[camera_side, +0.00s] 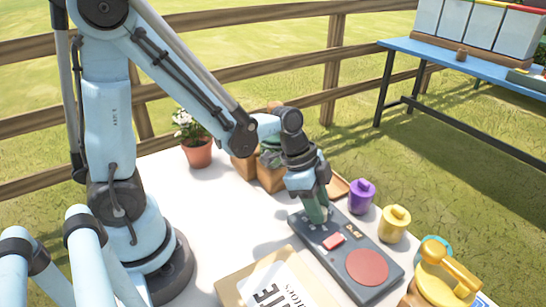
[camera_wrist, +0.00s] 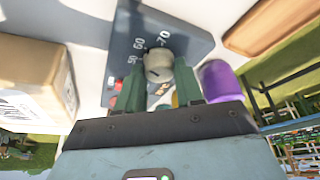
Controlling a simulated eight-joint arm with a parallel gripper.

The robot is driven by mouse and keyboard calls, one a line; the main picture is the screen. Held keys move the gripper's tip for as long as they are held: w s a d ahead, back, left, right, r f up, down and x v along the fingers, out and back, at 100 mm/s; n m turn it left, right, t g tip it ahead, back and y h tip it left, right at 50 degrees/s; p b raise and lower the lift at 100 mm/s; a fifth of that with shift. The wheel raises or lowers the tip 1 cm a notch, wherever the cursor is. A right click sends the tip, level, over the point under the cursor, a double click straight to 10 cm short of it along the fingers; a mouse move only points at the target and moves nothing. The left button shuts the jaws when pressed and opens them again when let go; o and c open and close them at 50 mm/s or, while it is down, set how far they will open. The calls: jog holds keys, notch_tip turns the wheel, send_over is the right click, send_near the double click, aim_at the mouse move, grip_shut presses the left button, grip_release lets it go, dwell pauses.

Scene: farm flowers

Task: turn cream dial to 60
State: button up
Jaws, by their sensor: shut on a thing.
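The cream dial (camera_wrist: 158,66) sits on a dark grey panel (camera_wrist: 185,22) with the printed numbers 50, 60 and 70 around its far side. A small dark mark at the dial's upper-left edge lies near the 60, but I cannot read the exact setting. My gripper (camera_wrist: 159,75) has its two green fingers shut on the dial, one on each side. In the side view my gripper (camera_side: 317,212) points down at the far left end of the panel (camera_side: 313,243) and hides the dial.
The panel also carries a red switch (camera_side: 334,241) and a round red pad (camera_side: 367,267). Purple (camera_side: 361,197) and yellow (camera_side: 394,224) pots stand beside it. A yellow watering can (camera_side: 440,285) and a cardboard box (camera_side: 235,290) are near. A potted flower (camera_side: 198,151) stands behind.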

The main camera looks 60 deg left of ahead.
dwell(0.3)
jog(key=o, duration=1)
jog(key=v, duration=1.2)
jog(key=a+n+t+y, duration=0.1)
jog(key=n, duration=0.2)
jog(key=s+a+n+t+y, duration=0.1)
jog(key=n+t, duration=0.1)
jog(key=n, duration=0.2)
jog(key=s+a+n+t+y, duration=0.1)
jog(key=n, duration=0.3)
jog(key=shift+f+t+y, duration=0.2)
jog(key=shift+t+y, duration=0.1)
jog(key=shift+y, duration=0.1)
